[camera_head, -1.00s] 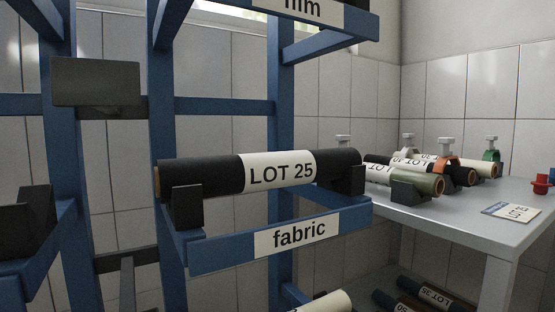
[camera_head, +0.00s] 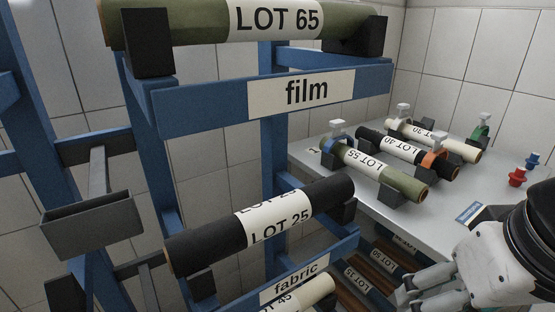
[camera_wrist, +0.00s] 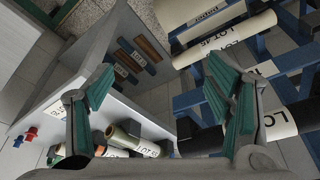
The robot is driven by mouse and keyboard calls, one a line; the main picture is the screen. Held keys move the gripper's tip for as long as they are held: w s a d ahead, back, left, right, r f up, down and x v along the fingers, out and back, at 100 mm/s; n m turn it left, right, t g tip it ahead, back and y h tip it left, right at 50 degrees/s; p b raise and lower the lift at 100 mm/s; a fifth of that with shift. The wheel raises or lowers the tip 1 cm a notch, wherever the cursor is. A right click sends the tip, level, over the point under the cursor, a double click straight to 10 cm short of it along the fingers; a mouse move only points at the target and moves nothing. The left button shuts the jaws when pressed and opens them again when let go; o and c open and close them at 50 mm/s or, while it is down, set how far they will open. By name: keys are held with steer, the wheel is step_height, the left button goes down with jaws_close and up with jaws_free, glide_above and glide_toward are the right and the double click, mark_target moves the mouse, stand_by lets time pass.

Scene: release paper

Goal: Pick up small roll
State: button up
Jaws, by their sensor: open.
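Small rolls rest in a row on the grey table: a green one labelled LOT 55 (camera_head: 378,172) with a blue clamp, a black one labelled LOT 40 (camera_head: 403,149) with an orange clamp, and a cream one labelled LOT 30 (camera_head: 440,138). Rolls on the table also show at the bottom of the wrist view, partly hidden by my gripper. My gripper (camera_head: 412,297) is at the lower right of the head view, in front of the table and apart from these rolls. In the wrist view my gripper (camera_wrist: 160,68) has its green-padded fingers spread wide with nothing between them.
The blue rack at left holds a black LOT 25 roll (camera_head: 262,226), a green LOT 65 roll (camera_head: 200,22) and a cream LOT 45 roll (camera_head: 300,292). More rolls lie under the table (camera_head: 462,240). Red and blue knobs (camera_head: 517,177) stand at the table's right.

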steer(key=s+a+r+m+y+p, duration=0.1)
steer(key=a+r+p, duration=0.1)
steer(key=r+p, duration=0.75)
steer(key=s+a+r+m+y+p, duration=0.1)
steer(key=s+a+r+p, duration=0.1)
steer(key=r+p, duration=0.8)
steer(key=m+g+y+b, duration=0.2)
steer(key=m+y, duration=0.3)
steer(key=m, duration=0.3)
glide_toward(289, 204)
steer(key=x, duration=0.5)
steer(key=shift+s, duration=0.15)
steer(key=shift+w+a+f+p, duration=0.25)
steer(key=shift+f+p, duration=0.05)
steer(key=shift+f, duration=0.35)
steer(key=shift+p+x, duration=0.75)
steer(key=shift+x, duration=2.6)
steer(key=c, duration=1.5)
steer(key=shift+r, duration=0.1)
steer(key=shift+c, duration=0.6)
